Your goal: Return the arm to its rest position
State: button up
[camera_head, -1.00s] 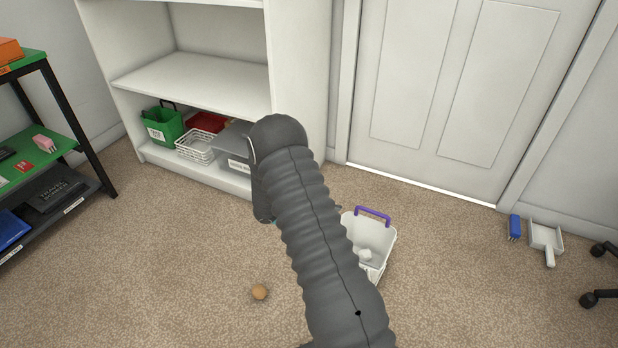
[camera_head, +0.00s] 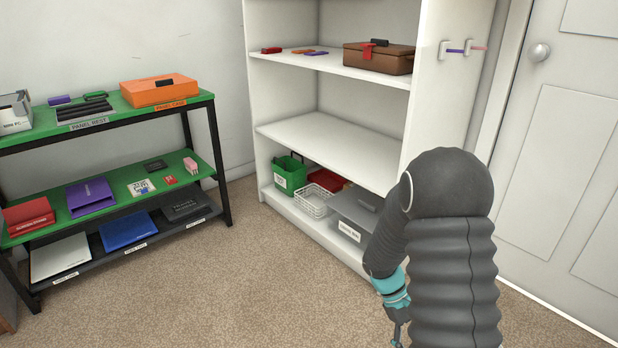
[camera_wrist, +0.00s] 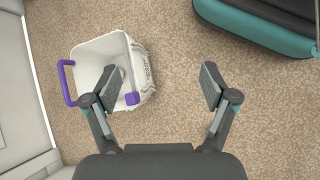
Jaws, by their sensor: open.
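My gripper (camera_wrist: 157,92) is open and empty in the wrist view, with its two fingers spread wide over the carpet. A white bin (camera_wrist: 95,52) with a purple handle stands on the floor by the left finger, partly hidden by it. A small pale thing lies inside the bin. In the head view my dark ribbed arm fills the lower right and bends down at its top. Only the teal wrist part and a bit of the gripper (camera_head: 397,335) show there, at the bottom edge.
A white shelf unit (camera_head: 330,138) stands behind my arm, holding a green basket (camera_head: 290,174), a white wire basket (camera_head: 315,201) and a grey box (camera_head: 357,212). A green-topped rack (camera_head: 110,118) stands at left. A door (camera_head: 562,150) is at right. The carpet (camera_head: 215,290) at front is clear.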

jog(key=s+a+r+m+t+y, duration=0.1)
jog(key=s+a+r+t+y, duration=0.1)
jog(key=r, duration=0.6)
jog(key=s+a+r+m+t+y+p, duration=0.1)
jog(key=s+a+r+t, duration=0.3)
jog(key=r, duration=0.5)
jog(key=s+a+r+m+t+y+p, duration=0.1)
jog(key=s+a+r, duration=0.3)
jog(key=r, duration=0.5)
jog(key=shift+s+a+m+t+y, duration=0.2)
jog(key=shift+s+m+t+y, duration=0.6)
jog(key=shift+s+t, duration=0.1)
jog(key=r, duration=0.1)
jog(key=s+r+t, duration=0.1)
jog(key=r, duration=0.1)
jog(key=s+r+t+p, duration=0.1)
jog(key=r, duration=0.1)
jog(key=shift+s+r, duration=0.15)
jog(key=shift+c, duration=0.2)
